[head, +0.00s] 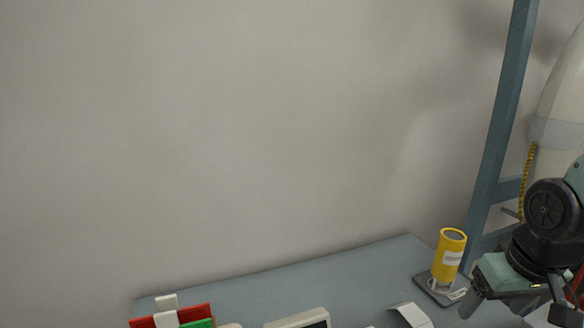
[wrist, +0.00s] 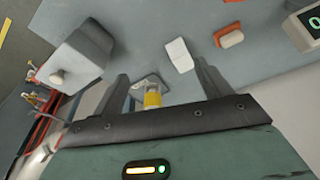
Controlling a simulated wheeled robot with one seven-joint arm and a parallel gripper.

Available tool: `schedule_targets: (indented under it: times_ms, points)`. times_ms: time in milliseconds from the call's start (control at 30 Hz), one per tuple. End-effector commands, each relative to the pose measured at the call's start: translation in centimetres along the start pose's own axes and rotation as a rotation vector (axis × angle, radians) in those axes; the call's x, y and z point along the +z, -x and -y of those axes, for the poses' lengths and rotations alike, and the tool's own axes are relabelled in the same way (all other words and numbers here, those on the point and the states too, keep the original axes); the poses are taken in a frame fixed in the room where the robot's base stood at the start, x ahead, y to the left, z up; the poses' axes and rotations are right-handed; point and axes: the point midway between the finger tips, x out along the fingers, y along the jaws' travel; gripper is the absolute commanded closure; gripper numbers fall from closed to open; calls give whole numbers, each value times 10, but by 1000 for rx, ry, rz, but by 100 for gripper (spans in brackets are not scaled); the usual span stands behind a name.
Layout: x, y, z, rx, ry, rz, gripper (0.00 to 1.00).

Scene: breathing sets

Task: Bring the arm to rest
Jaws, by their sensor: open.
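My gripper (head: 515,306) is at the right edge of the head view, above the right end of the grey table, with my arm coming in from the right. In the wrist view its two dark fingers (wrist: 160,68) stand wide apart with nothing held between them. A yellow cylinder (head: 450,255) stands upright on a small grey base on the table, just left of my gripper. Yellow also shows between the fingers in the wrist view (wrist: 153,99), mostly hidden behind the gripper body.
The grey table (head: 350,277) meets a bare wall. Red and green items (head: 170,318), a pale device (head: 298,320) and a white angled piece (head: 412,314) lie along the near side. A blue post (head: 503,110) rises at right. A pale box (wrist: 75,60) shows in the wrist view.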

Motion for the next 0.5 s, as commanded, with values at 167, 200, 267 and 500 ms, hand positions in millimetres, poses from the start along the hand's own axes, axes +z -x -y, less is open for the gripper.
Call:
schedule_targets:
  times_ms: [167,200,267,500]
  points:
    - [20,11,65,-55,180,56,24]
    - [27,14,79,-66,224,70,24]
    - [39,20,101,-83,296,91,24]
    - [101,43,168,-124,574,178,24]
